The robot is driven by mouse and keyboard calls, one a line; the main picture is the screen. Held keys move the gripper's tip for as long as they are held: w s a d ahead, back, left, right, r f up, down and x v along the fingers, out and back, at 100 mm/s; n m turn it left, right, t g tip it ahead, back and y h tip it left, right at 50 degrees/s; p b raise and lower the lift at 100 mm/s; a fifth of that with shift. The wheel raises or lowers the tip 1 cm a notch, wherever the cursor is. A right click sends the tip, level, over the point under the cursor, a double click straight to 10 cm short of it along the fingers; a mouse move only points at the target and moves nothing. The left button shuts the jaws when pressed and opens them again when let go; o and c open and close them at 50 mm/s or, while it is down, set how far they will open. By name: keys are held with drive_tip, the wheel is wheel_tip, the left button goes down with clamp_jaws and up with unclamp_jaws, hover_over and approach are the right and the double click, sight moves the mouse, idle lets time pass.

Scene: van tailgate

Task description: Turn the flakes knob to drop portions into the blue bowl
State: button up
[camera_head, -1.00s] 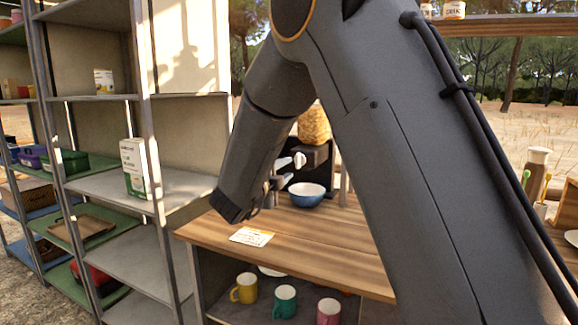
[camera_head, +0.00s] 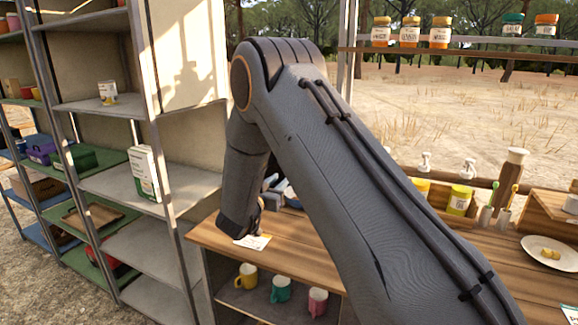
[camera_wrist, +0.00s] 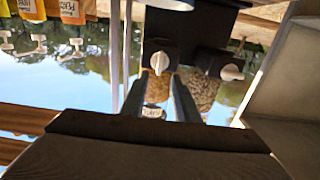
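In the wrist view, which looks upside down, a dark dispenser (camera_wrist: 192,28) carries two pale knobs. One knob (camera_wrist: 159,62) is just beyond and between the fingertips of my gripper (camera_wrist: 158,80); I cannot tell whether they touch it. The other knob (camera_wrist: 231,72) is to the right. Clear containers with brown contents (camera_wrist: 201,90) show below the knobs; I cannot read which holds flakes. My gripper's two fingers are apart.
A printed card (camera_head: 254,242) lies on the wooden counter (camera_head: 305,262). Several mugs stand below on a shelf. Metal shelving (camera_head: 150,100) is at left. Jars line a high shelf (camera_head: 470,47); a plate (camera_head: 550,252) and containers stand at right.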

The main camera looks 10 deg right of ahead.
drive_tip(key=p+x, duration=0.2)
drive_tip(key=x, duration=0.5)
drive_tip(key=shift+w+d, duration=0.2)
drive_tip(key=shift+w, duration=0.1)
clamp_jaws()
